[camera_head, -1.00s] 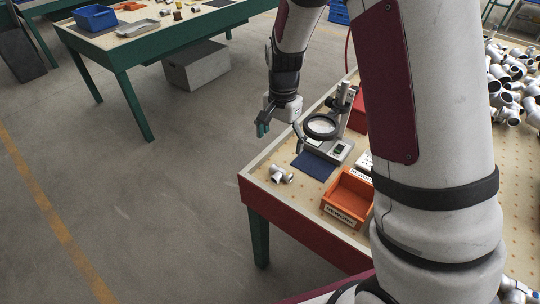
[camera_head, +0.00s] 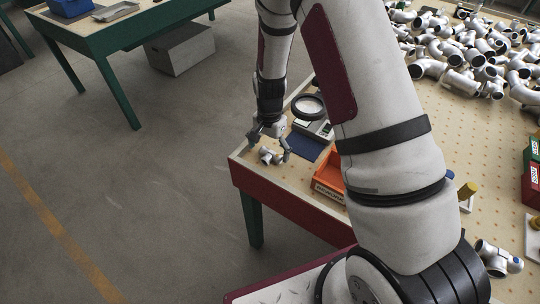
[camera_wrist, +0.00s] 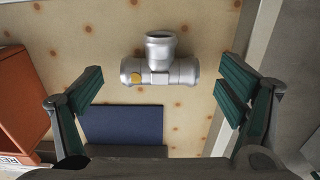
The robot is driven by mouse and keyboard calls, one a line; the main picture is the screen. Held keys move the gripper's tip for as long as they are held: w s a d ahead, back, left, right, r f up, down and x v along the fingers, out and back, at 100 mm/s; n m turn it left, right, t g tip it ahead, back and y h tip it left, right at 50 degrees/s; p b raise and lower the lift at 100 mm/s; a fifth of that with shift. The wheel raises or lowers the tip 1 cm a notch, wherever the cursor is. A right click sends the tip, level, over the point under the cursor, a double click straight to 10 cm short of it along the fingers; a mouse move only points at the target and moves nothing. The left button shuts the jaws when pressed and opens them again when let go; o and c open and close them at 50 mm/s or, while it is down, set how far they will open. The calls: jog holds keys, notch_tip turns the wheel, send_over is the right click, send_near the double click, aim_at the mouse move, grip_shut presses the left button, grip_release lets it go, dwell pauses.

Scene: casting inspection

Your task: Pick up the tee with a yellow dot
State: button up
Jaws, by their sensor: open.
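The tee (camera_wrist: 160,62) is a silver pipe fitting with a yellow dot (camera_wrist: 136,78) on the left end of its straight run. It lies on the perforated tabletop near the table's corner; in the head view the tee (camera_head: 268,157) is small and partly beside my fingers. My gripper (camera_wrist: 160,95) is open, with one green-padded finger on each side, and the tee lies ahead between them, untouched. In the head view my gripper (camera_head: 270,148) is low over the tee.
A dark blue mat (camera_head: 305,147), a magnifier stand (camera_head: 309,106) and an orange bin (camera_head: 328,178) are close by. The orange bin shows at left in the wrist view (camera_wrist: 20,95). The table's edge (camera_wrist: 236,60) lies just right of the tee. Many silver fittings (camera_head: 470,50) are heaped at the back.

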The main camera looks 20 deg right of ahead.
notch_tip(320, 180, down, 2)
jog(key=shift+f, duration=0.1)
jog(key=c, duration=1.5)
jog(key=shift+r, duration=0.2)
